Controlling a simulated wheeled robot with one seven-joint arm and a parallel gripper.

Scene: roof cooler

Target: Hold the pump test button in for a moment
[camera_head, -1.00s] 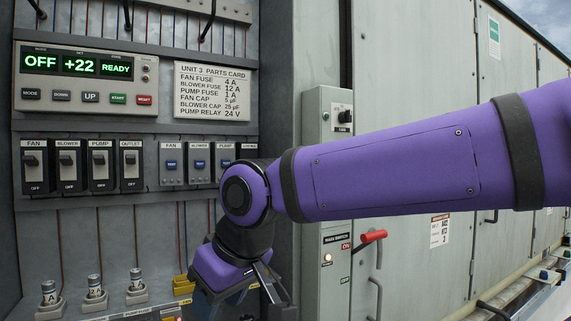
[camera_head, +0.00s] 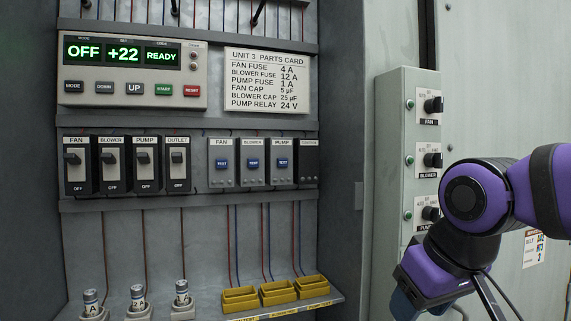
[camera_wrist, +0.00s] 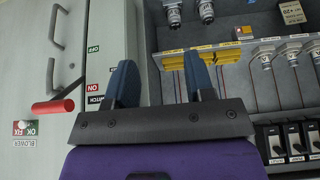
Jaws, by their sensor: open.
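The pump test button (camera_head: 283,162) is a small blue button on the grey block labelled PUMP, the third in a row of grey blocks in the cabinet. Blue test buttons for FAN (camera_head: 221,164) and BLOWER (camera_head: 253,163) sit to its left. All three are in clear view in the head view. My gripper (camera_head: 408,305) is low and to the right of the blocks, well apart from the button. In the wrist view my gripper (camera_wrist: 160,80) has its two blue fingers spread with nothing between them. I cannot make out the pump test button in the wrist view.
Black breaker switches (camera_head: 145,164) stand left of the grey blocks. Yellow trays (camera_head: 278,293) and fuses (camera_head: 138,302) line the ledge below. A box with knobs (camera_head: 408,150) is on the right beside my arm. A red lever (camera_wrist: 52,109) shows in the wrist view.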

